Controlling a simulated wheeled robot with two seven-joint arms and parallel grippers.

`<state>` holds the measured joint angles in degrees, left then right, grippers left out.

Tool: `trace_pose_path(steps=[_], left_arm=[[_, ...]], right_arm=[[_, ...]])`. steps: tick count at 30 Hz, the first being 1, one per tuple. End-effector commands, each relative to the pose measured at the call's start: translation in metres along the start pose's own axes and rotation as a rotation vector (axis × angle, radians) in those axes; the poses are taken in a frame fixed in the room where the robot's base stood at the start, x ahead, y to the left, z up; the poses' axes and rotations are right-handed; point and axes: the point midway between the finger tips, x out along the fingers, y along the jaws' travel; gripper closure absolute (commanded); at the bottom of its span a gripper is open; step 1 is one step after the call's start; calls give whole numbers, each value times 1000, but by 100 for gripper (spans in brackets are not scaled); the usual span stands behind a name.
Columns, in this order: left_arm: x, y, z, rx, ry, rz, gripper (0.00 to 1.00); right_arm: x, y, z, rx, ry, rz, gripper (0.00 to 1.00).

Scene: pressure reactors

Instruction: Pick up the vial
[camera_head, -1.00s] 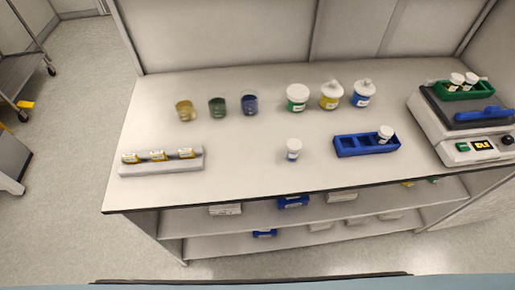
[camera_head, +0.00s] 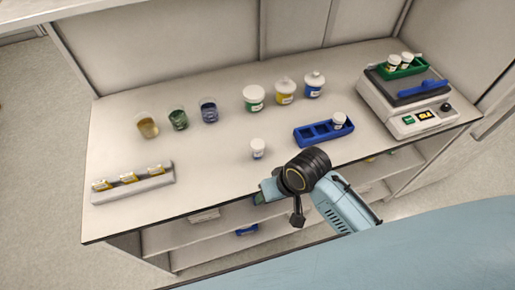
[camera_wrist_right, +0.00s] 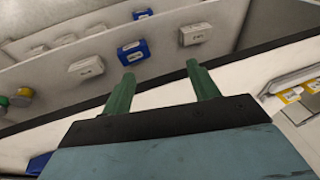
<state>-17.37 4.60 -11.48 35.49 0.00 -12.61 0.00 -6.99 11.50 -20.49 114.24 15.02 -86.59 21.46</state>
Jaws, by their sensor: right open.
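A small white-capped vial (camera_head: 258,148) stands upright alone on the bench, left of the blue rack (camera_head: 318,142). Another white-capped vial (camera_head: 339,121) stands in the right end of that rack. My right arm reaches in over the bench's front edge. Its gripper is partly hidden behind the wrist in the head view, below and right of the lone vial and apart from it. In the right wrist view my right gripper (camera_wrist_right: 161,85) has its two green fingers spread, with nothing between them. My left gripper is out of view.
Three open coloured beakers (camera_head: 178,119) and three lidded jars (camera_head: 285,91) stand behind. A grey holder (camera_head: 133,184) with yellow-labelled items lies at left. A device (camera_head: 418,110) with a green rack stands at right. The bench between holder and vial is clear.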

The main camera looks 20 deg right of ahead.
Motion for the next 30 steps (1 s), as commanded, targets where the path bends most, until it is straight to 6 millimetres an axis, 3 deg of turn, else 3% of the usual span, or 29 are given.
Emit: trace_pose_path(steps=[1,12,21,26,30], left_arm=[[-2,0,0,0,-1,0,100],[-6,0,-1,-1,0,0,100],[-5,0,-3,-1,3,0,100],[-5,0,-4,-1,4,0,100],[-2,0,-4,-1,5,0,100]], right_arm=[[-13,-9,-14,-2,2,-10,40],[-63,-44,-83,96,-115,30,40],[-95,-23,-147,317,-183,211,40],[-103,-16,-159,378,-188,253,40],[-88,-11,-156,390,-192,260,40]])
